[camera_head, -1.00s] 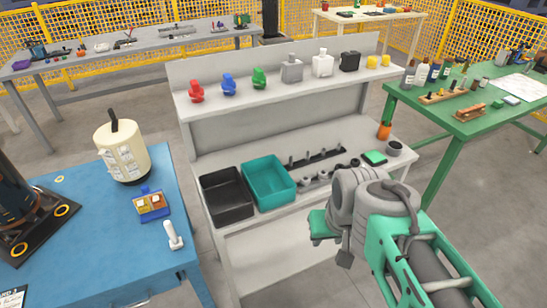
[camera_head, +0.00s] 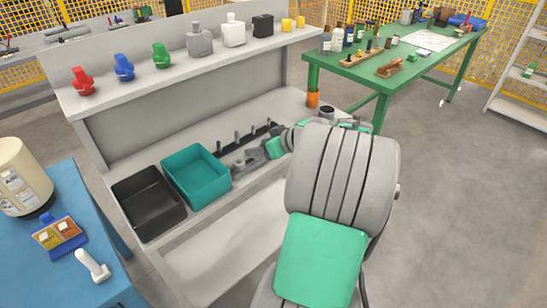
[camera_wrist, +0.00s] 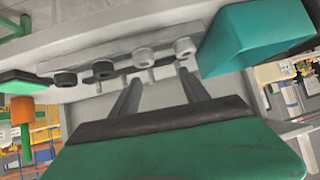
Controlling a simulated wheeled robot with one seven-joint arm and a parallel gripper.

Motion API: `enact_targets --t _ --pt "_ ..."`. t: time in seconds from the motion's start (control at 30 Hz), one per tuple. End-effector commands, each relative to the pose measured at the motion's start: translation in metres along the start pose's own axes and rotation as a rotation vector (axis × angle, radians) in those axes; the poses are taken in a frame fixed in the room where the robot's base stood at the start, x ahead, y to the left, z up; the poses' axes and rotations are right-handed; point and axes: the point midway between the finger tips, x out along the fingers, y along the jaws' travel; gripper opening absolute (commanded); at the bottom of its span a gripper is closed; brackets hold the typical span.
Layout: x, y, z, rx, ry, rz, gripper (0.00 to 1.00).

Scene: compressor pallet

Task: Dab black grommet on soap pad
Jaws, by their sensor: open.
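In the wrist view, two black grommets, a left one (camera_wrist: 65,78) and one nearer the middle (camera_wrist: 103,70), sit in a row on the bench. The soap pad (camera_wrist: 25,78), green with a dark base, lies at the left end of that row. My gripper (camera_wrist: 159,74) is open and empty, its two dark fingers pointing toward the row, nearest the grey grommets (camera_wrist: 145,57). It appears apart from the black grommets, though depth is hard to judge. In the head view my arm hides the black grommets and I cannot make out the pad.
A teal bin (camera_head: 197,178) and a black bin (camera_head: 148,203) stand left of the row. Upright pegs (camera_head: 237,138) stand behind it. An orange pot (camera_head: 312,98) and a dark cup (camera_head: 327,111) are at the bench's right end. The upper shelf (camera_head: 180,72) overhangs the back.

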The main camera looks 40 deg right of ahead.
Motion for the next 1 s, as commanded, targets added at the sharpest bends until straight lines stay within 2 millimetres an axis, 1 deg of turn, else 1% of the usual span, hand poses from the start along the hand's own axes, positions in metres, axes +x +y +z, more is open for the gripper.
enact_targets --t 0.03,0.1,0.2,0.27,0.33,0.47,0.6,0.7,0.8,0.97,1.0 --pt "-0.005 0.035 0.024 0.015 0.068 0.034 0.54" --pt "-0.020 0.065 0.034 0.008 0.153 0.069 0.54" --pt "-0.036 0.087 0.040 -0.001 0.223 0.103 0.54" --pt "-0.036 0.091 0.039 -0.006 0.239 0.108 0.54" --pt "-0.029 0.092 0.036 -0.006 0.242 0.108 0.54" --pt "-0.011 0.093 0.032 -0.005 0.239 0.108 0.54" --pt "0.014 0.091 0.029 -0.005 0.238 0.107 0.54" --pt "0.029 0.094 0.025 -0.005 0.238 0.109 0.54" --pt "0.035 0.095 0.024 -0.004 0.238 0.110 0.54" --pt "0.034 0.095 0.024 -0.004 0.237 0.111 0.54" --pt "0.034 0.095 0.024 -0.004 0.237 0.111 0.51"
